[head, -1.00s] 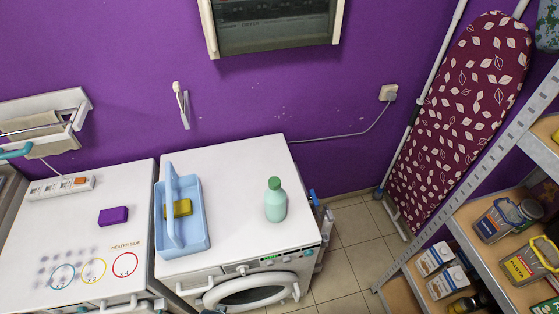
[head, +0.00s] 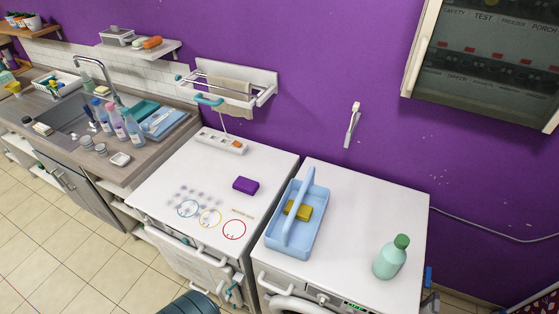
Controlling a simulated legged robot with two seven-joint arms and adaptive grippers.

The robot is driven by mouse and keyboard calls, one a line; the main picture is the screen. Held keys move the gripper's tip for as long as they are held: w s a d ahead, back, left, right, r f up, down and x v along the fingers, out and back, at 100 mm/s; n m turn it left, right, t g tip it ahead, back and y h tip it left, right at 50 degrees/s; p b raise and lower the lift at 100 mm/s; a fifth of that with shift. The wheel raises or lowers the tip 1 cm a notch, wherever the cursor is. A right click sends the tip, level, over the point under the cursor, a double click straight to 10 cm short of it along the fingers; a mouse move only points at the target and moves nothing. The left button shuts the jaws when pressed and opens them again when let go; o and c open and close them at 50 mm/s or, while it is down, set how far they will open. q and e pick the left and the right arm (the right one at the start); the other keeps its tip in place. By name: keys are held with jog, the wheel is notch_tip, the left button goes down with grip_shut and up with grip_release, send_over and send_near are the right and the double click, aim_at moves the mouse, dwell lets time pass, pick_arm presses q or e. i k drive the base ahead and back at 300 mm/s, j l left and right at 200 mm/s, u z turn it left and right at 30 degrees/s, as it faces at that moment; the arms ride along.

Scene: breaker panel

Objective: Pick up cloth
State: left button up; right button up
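A beige cloth (head: 231,86) hangs over the bars of a white wall rack (head: 262,98) above the white appliance on the left. The rack's front bar crosses in front of the cloth and hides part of it. Neither of my grippers shows in the head view, so nothing visible is touching the cloth.
A power strip (head: 222,142) and purple sponge (head: 246,185) lie on the left appliance. A blue caddy (head: 316,236) holding a yellow sponge (head: 298,210) and a green bottle (head: 390,260) stand on the washer. Several bottles crowd the sink counter (head: 150,157). Tiled floor (head: 60,255) is open at left.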

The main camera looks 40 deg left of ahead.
aim_at(248, 186)
jog(key=u, duration=1.75)
jog(key=j+u, duration=0.3)
jog(key=i+j+u, duration=0.15)
jog(key=j+u, duration=0.15)
jog(key=i+j+u, duration=0.25)
jog(key=k+j, duration=0.1)
